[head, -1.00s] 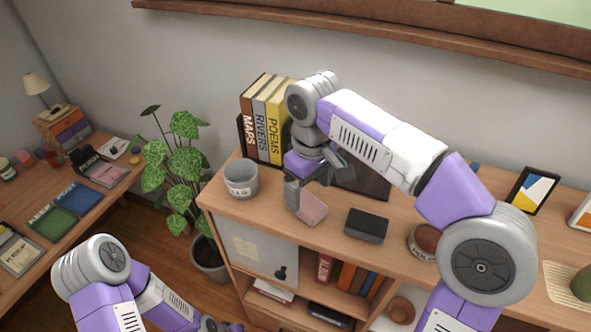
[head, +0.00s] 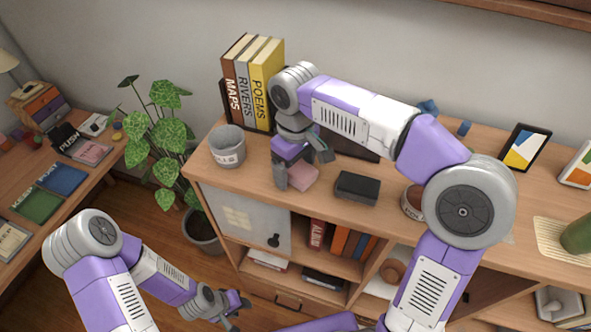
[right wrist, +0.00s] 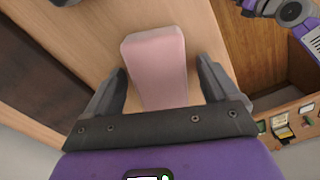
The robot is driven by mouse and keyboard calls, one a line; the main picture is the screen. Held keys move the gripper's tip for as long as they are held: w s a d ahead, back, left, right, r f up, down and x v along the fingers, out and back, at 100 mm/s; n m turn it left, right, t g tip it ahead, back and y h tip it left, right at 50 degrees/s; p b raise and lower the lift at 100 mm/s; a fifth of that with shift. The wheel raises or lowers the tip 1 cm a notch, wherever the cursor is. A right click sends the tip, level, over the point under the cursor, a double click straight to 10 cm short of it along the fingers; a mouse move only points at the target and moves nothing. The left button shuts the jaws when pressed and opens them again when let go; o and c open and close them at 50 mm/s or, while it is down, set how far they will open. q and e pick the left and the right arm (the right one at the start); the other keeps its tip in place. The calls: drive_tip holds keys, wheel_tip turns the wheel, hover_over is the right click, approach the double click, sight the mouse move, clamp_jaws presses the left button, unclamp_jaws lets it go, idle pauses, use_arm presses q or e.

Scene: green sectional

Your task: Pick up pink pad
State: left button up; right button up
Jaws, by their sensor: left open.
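The pink pad (head: 303,179) lies on top of the wooden cabinet (head: 245,184), partly hidden by my right gripper (head: 302,168). In the right wrist view the pink pad (right wrist: 156,52) sits between the two dark fingers of my right gripper (right wrist: 162,72), with a gap on each side. That gripper is open and points down over the pad. My left gripper (head: 230,304) is low in front of the cabinet, away from the pad, open and empty.
A dark box (head: 357,187) lies right of the pad. A grey pot (head: 228,147) and upright books (head: 252,82) stand to the left. A brown-topped container (head: 413,203) is further right. A leafy plant (head: 160,130) stands beside the cabinet.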

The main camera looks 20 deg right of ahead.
sight(296, 166)
drive_tip(key=c, duration=1.1)
wheel_tip(296, 166, up, 10)
drive_tip(key=p, duration=0.3)
